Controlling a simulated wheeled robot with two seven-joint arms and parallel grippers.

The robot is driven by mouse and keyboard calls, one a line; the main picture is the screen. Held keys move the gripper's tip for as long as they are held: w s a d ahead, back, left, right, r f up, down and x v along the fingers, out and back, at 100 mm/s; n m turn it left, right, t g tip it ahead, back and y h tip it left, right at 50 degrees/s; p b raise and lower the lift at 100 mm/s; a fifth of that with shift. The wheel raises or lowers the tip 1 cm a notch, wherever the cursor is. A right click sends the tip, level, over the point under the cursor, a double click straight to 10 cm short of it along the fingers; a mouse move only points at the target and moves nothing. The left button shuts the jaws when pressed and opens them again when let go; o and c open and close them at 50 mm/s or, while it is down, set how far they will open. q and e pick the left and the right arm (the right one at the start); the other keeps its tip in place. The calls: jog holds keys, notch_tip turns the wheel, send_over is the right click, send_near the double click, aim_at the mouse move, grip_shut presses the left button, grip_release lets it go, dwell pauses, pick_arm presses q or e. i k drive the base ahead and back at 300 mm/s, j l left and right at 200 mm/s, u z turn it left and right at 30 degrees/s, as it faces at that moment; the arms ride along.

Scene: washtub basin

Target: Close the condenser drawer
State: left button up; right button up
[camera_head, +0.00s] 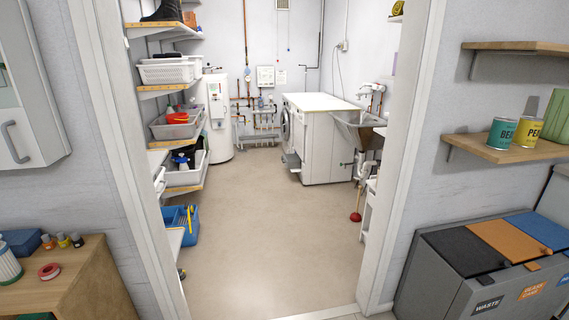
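A white front-loading machine (288,126) stands in the back of the room beyond the doorway, under a white worktop (318,101). Its round door faces left. A small grey piece (291,161) sticks out low on its front, towards the left; it looks like the condenser drawer standing open. It is too small and far to make out its handle or how far out it is. Neither of my grippers is in view.
A white-framed doorway leads in, with clear beige floor (265,220) beyond. Shelves with baskets (170,70) and a blue crate (182,223) line the left. A sink (358,130) and plunger (356,215) stand right. Grey bins (470,295) and a wooden cabinet (75,285) flank the doorway.

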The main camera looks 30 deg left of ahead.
aim_at(290, 161)
jog(key=i+j+u, duration=0.25)
jog(key=i+u, duration=0.15)
jog(key=i+j+u, duration=0.1)
jog(key=i+u, duration=0.25)
jog(key=i, duration=0.2)
jog(key=i+j+u, duration=0.35)
jog(key=i, duration=1.25)
jog(key=i+l+u, duration=0.1)
jog(key=i+u, duration=0.25)
jog(key=i, duration=1.25)
